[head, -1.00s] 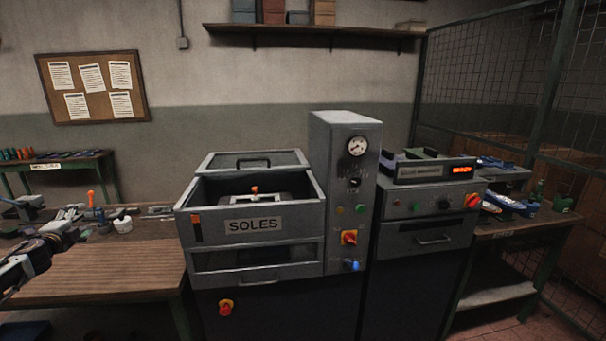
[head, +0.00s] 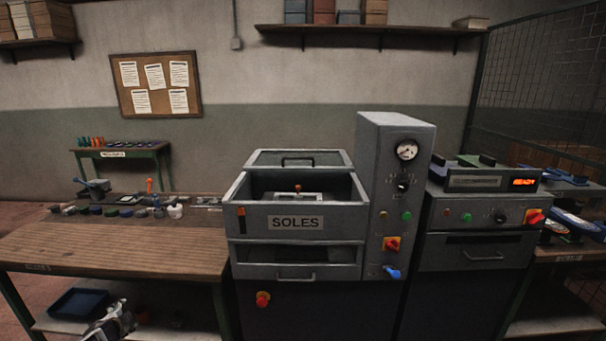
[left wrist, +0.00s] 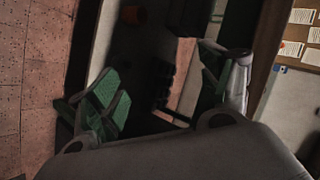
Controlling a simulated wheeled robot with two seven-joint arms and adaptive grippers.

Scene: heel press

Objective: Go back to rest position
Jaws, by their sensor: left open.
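My left gripper (head: 114,324) shows at the bottom edge of the head view, low in front of the wooden workbench (head: 110,247), and is partly cut off. In the left wrist view the two green-padded fingers of the left gripper (left wrist: 162,85) stand wide apart with nothing between them. My right gripper is in neither view. The grey press marked SOLES (head: 295,252) stands in the middle of the head view, apart from my left gripper.
A control column (head: 397,155) with a gauge rises right of the drawer. Another machine (head: 475,215) with a lit display stands further right. Small tools line the bench's back edge. A blue tray (head: 78,302) sits on its lower shelf. A mesh fence (head: 540,85) closes the right side.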

